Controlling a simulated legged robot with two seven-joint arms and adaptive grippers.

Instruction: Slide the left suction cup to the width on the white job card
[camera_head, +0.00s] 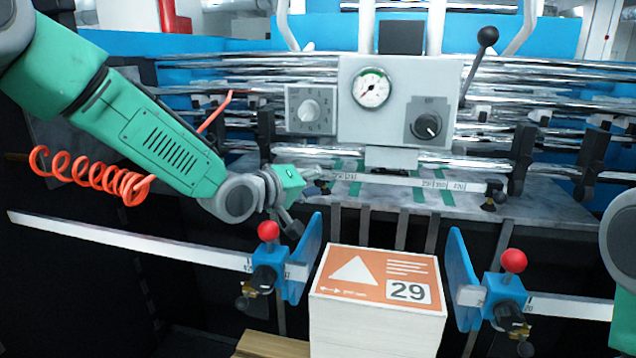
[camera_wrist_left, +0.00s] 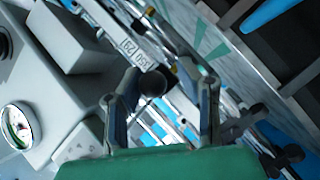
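The white job card (camera_head: 408,292) reads 29 and lies on the orange top of a white stack. A white scale bar (camera_head: 400,180) with printed numbers runs across the machine; part of it also shows in the left wrist view (camera_wrist_left: 140,45). My left gripper (camera_head: 318,182) is at the bar's left end and hides most of the left suction cup there. In the left wrist view my left gripper (camera_wrist_left: 172,82) has its fingers apart, with a dark round knob (camera_wrist_left: 152,83) between them, nearer the left finger. Contact cannot be told. The right suction cup (camera_head: 490,196) is at the bar's right end.
Blue side guides with red knobs stand left (camera_head: 268,232) and right (camera_head: 513,262) of the stack (camera_head: 370,325). A grey panel (camera_head: 400,100) with a gauge rises behind the bar. Chrome rollers (camera_head: 240,75) run behind. My right arm shows only at the right edge.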

